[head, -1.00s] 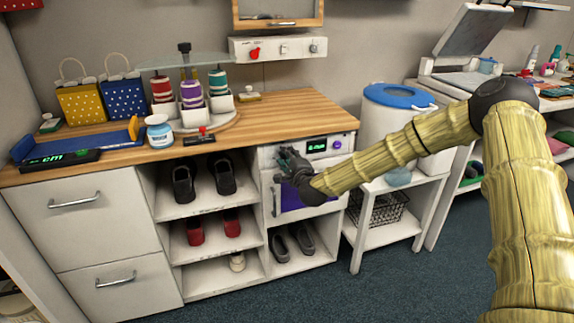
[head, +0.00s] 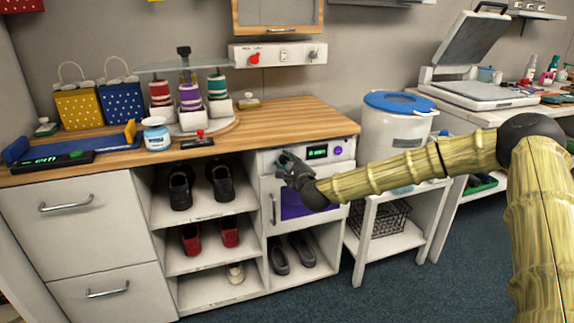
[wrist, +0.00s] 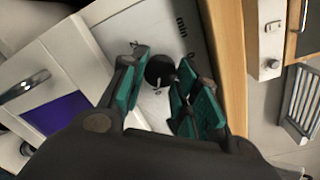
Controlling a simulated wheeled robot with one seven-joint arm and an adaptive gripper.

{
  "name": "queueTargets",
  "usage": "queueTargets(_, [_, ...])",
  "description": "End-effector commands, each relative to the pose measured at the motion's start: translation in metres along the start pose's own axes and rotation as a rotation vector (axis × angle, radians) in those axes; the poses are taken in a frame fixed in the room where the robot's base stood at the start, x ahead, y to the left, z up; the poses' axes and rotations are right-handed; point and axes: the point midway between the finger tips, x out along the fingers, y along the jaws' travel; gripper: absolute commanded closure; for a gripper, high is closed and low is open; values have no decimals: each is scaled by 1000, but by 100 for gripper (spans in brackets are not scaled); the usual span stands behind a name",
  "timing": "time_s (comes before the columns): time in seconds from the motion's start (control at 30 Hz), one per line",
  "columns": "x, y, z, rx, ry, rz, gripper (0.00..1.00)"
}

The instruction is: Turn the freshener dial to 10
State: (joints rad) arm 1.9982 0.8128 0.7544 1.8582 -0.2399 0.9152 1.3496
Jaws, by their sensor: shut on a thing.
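The freshener is the white front-loading cabinet (head: 265,185) under the right end of the wooden counter, with a green-lit display (head: 317,153) and a purple window in its door. Its dial is the round black knob (wrist: 159,71) in the wrist view, on the white panel near "min" lettering. My gripper (wrist: 160,88) has its green-padded fingers on either side of the dial and is shut on it. In the head view my gripper (head: 288,163) is at the left part of the panel and hides the dial. The dial's pointer and number cannot be read.
The counter edge (head: 300,140) is just above the panel. A handled door (head: 273,208) is below it. A white bin with a blue lid (head: 400,102) stands on a side stand to the right, behind my forearm. Shoe shelves (head: 205,208) are to the left.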

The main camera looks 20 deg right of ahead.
Motion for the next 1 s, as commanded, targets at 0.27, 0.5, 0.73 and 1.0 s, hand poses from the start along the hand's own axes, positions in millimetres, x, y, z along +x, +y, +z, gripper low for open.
queueTargets(0.27, [0,0,-3,0,5,-1,64])
queueTargets(0.5, [0,1,0,-1,1,0,47])
queueTargets(0.73, [-2,0,-1,-1,1,0,47])
queueTargets(1.0, [-37,0,-1,1,1,0,47])
